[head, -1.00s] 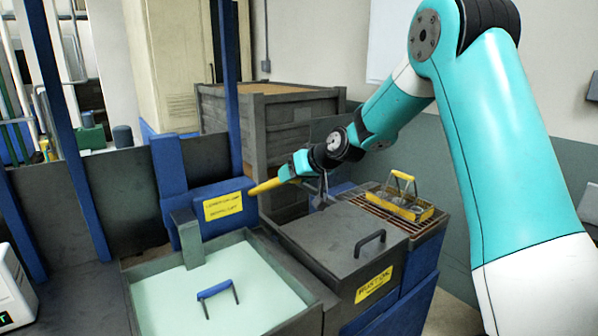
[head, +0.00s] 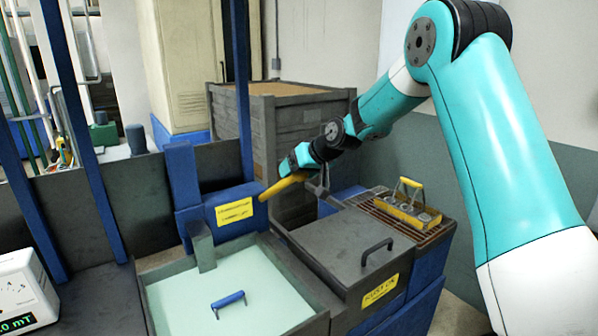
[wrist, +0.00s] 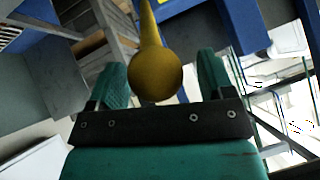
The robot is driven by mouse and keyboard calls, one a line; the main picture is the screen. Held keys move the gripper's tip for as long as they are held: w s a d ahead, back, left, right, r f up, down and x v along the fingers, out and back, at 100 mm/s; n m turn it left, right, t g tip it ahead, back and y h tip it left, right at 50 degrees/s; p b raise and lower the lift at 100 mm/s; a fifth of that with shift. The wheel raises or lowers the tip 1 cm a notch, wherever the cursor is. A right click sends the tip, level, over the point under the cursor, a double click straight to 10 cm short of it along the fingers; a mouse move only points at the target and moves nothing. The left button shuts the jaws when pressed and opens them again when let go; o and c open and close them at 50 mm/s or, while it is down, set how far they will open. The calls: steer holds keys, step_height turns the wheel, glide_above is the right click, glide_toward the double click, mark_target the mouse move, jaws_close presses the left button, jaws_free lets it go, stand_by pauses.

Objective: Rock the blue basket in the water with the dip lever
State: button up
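The yellow dip lever (head: 283,187) slopes up to the right from beside the blue post, toward my gripper. In the wrist view its round yellow knob (wrist: 155,75) sits between the two green fingers of my gripper (wrist: 162,82). The fingers are apart, with a visible gap on the knob's right side; I cannot tell whether the left finger touches it. Of the blue basket, only the blue handle (head: 228,299) shows above the pale water in the tank (head: 170,266); its body is hidden.
A dark lidded tank (head: 345,246) stands right of the water. A yellow basket (head: 412,212) rests on a rusty grate behind it. A grey wooden crate (head: 285,130) stands behind the lever. A white meter (head: 22,290) is at far left.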

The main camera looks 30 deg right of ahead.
steer(key=b+v, duration=0.4)
steer(key=v, duration=1.3)
steer(key=shift+s, duration=0.2)
steer(key=shift+r, duration=0.15)
steer(key=s+a+f+n+g+y, duration=0.1)
steer(key=s+a+f+n+g, duration=0.15)
steer(key=s+a, duration=0.5)
steer(key=s+a+f+n+g+y, duration=0.15)
steer(key=s+a+f, duration=0.25)
steer(key=a, duration=0.7)
steer(key=s+a+f+n+g, duration=0.1)
steer(key=s+a+f+g, duration=0.1)
steer(key=s, duration=0.6)
steer(key=s+a+f+n+g+h, duration=0.1)
steer(key=s+a+f, duration=0.3)
steer(key=s, duration=0.5)
steer(key=shift+s+n+g, duration=0.35)
steer(key=shift+n+g, duration=0.25)
steer(key=shift+g, duration=0.3)
